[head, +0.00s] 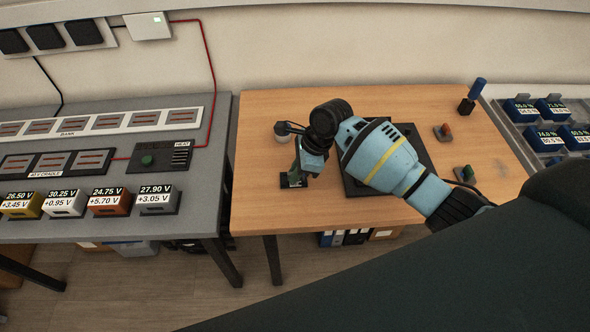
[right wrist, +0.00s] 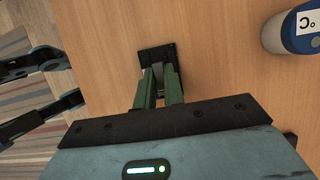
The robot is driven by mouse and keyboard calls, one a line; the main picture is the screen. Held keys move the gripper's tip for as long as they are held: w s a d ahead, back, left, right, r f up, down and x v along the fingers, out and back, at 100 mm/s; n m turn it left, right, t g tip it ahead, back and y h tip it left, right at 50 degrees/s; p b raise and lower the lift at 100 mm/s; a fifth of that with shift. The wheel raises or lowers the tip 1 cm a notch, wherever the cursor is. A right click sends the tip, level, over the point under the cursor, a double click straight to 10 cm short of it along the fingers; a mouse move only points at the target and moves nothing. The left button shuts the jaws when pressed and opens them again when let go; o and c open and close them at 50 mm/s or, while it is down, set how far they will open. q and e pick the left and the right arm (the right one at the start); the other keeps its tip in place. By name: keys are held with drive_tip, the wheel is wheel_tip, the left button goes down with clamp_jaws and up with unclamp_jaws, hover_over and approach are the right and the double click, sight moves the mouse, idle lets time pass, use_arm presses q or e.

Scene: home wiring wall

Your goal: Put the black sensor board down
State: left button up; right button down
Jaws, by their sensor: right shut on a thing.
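My right gripper (head: 296,172) reaches down over the left part of the wooden table. It is shut on the black sensor board (head: 289,182). In the right wrist view the green fingers (right wrist: 159,83) close at the near side of the board (right wrist: 155,55), which shows as a small dark square. The board is level with or just above the table top; I cannot tell whether it touches. The fingers hide part of it. My left gripper is not seen in the head view.
A dark flat pad (head: 421,152) lies under my right arm. The wood (head: 262,205) left and front is bare.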

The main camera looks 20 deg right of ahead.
drive_tip(key=shift+r, duration=0.15)
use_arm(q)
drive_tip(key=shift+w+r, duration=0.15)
use_arm(e)
drive_tip(key=c, duration=1.5)
unclamp_jaws()
drive_tip(key=shift+f, duration=0.2)
drive_tip(key=shift+r, duration=0.1)
